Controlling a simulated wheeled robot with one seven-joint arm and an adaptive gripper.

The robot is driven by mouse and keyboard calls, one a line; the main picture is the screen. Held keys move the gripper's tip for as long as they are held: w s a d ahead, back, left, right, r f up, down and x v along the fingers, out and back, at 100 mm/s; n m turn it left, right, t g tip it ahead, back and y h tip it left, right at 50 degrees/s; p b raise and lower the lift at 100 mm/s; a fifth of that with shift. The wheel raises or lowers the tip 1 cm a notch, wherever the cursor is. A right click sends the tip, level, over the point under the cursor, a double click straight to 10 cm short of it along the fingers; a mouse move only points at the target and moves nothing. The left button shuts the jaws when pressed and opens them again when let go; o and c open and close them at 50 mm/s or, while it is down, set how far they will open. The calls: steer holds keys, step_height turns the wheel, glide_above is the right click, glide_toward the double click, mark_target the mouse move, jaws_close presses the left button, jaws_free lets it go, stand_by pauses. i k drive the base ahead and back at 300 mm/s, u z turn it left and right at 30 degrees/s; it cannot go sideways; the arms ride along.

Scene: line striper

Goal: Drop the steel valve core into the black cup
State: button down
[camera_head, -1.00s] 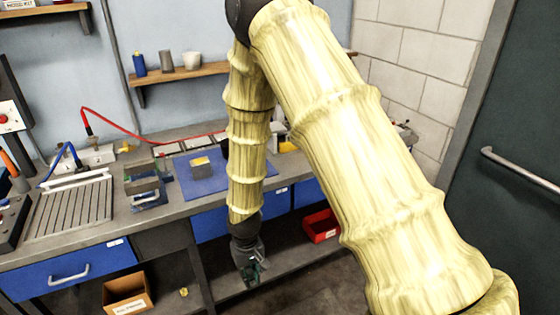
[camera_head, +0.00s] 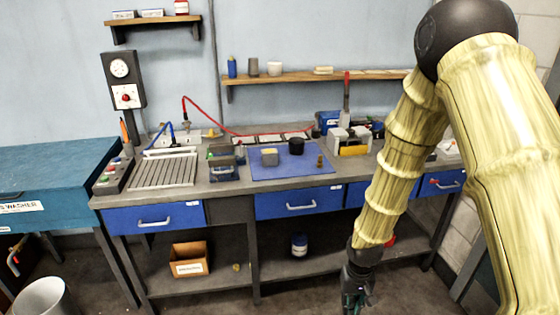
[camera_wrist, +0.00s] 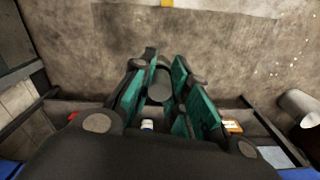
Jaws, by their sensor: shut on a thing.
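My gripper (camera_head: 355,292) hangs in front of the bench at the lower right of the head view, below the bench top. In the wrist view its teal-padded fingers (camera_wrist: 164,72) are closed on a grey, rounded piece, which looks like the steel valve core (camera_wrist: 159,86). The fingers cover part of it, and I cannot make it out in the head view. A small black cup (camera_head: 296,146) stands upright on the blue mat (camera_head: 290,170) on the bench. The gripper is well away from the cup, lower and to its right.
On the mat are a yellow-topped block (camera_head: 269,157) and a small brass piece (camera_head: 320,161). A vise (camera_head: 223,163) stands left of the mat, a lever press (camera_head: 349,138) right of it. The lower shelf holds a cardboard box (camera_head: 189,260) and a blue-white bottle (camera_head: 299,245).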

mark_target(299, 152)
steer(key=u, duration=0.75)
steer(key=i, duration=1.4)
steer(key=z, duration=0.3)
